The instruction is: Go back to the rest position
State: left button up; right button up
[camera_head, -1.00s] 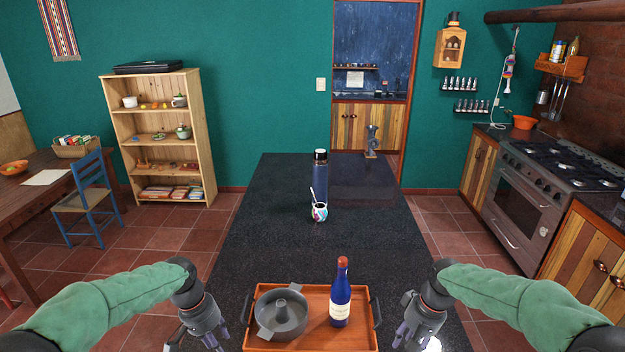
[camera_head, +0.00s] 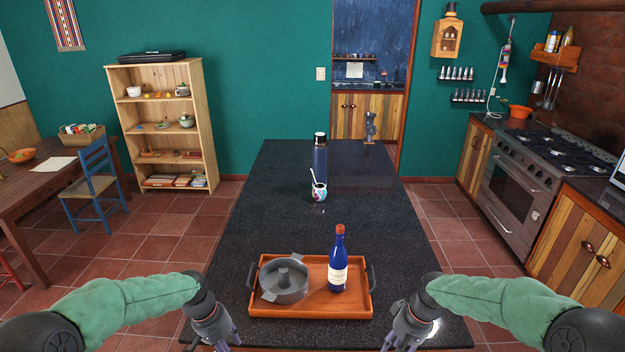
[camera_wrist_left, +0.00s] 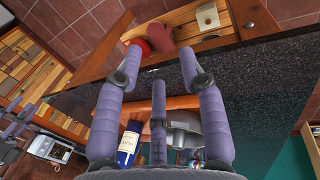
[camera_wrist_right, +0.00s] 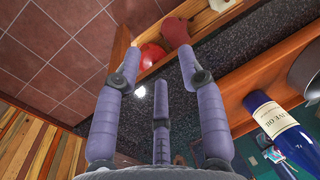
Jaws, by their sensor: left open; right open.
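My left gripper (camera_head: 218,338) is open and empty at the near left of the dark counter; its spread fingers also show in the left wrist view (camera_wrist_left: 160,62). My right gripper (camera_head: 402,338) is open and empty at the near right; its spread fingers also show in the right wrist view (camera_wrist_right: 158,62). Neither touches the orange-brown tray (camera_head: 310,309) that lies between them.
The dark counter (camera_head: 270,225) is clear between the tray and a painted cup (camera_head: 319,193) with a straw. A tall dark flask (camera_head: 320,155) stands behind the cup. A stove (camera_head: 530,180) is at right, a wooden shelf (camera_head: 160,120) and blue chair (camera_head: 93,185) at left.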

pick_arm(q)
jog(key=s+d+f+n+b, duration=0.1)
jog(key=s+d+f+b, duration=0.1)
jog(key=s+d+f, duration=0.2)
jog(key=s+d+f+h+b, duration=0.1)
jog(key=s+d+f+b, duration=0.2)
jog(key=s+f, duration=0.7)
jog(key=s+d+f+n+b, duration=0.1)
jog(key=s+d+f+b, duration=0.2)
jog(key=f, duration=1.5)
jog(key=s+d, duration=0.1)
jog(key=s, duration=0.3)
jog(key=shift+d+n, duration=0.3)
jog(key=shift+d, duration=0.05)
pick_arm(e)
jog(key=s+a+f, duration=0.4)
jog(key=s+f, duration=0.3)
jog(key=f, duration=0.3)
jog(key=s+a+f+m+y, duration=0.1)
jog(key=s+a+f, duration=0.3)
jog(key=s+f, duration=0.3)
jog(key=s+a+f+m, duration=0.1)
jog(key=s+a+f, duration=0.2)
jog(key=f, duration=1.2)
jog(key=s, duration=0.3)
jog(key=shift+s+a, duration=0.4)
pick_arm(q)
jog(key=shift+f, duration=0.1)
